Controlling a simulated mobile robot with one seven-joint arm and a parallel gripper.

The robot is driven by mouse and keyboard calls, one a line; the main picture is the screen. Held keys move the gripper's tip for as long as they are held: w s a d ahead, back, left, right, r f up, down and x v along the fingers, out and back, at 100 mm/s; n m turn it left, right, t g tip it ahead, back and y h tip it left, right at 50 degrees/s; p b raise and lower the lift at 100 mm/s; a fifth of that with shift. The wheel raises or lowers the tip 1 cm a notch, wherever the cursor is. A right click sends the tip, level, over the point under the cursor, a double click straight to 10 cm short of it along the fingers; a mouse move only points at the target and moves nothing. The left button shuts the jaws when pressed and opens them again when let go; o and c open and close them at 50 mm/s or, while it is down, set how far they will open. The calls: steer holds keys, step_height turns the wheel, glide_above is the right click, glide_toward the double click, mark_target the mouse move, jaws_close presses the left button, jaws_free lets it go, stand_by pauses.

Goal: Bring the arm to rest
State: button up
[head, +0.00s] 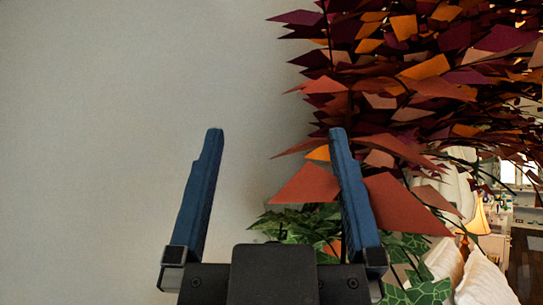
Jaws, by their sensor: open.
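The dark gripper body sits at the bottom edge of the picture. The rest of my arm is out of view.
A plain grey wall (100,120) fills the left half. A plant with orange, red and purple leaves (425,70) fills the upper right, behind the right finger. Green leaves (300,222) show below it. A lit lamp (478,217) and white pillows (485,280) are at the lower right.

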steer(key=shift+s+a+y, duration=0.15)
steer(key=shift+s+y, duration=0.2)
steer(key=shift+y, duration=0.15)
step_height(320, 180, down, 5)
steer(key=b, duration=0.4)
steer(key=shift+r+b, duration=0.15)
steer(key=shift+b, duration=0.2)
stand_by(0.8)
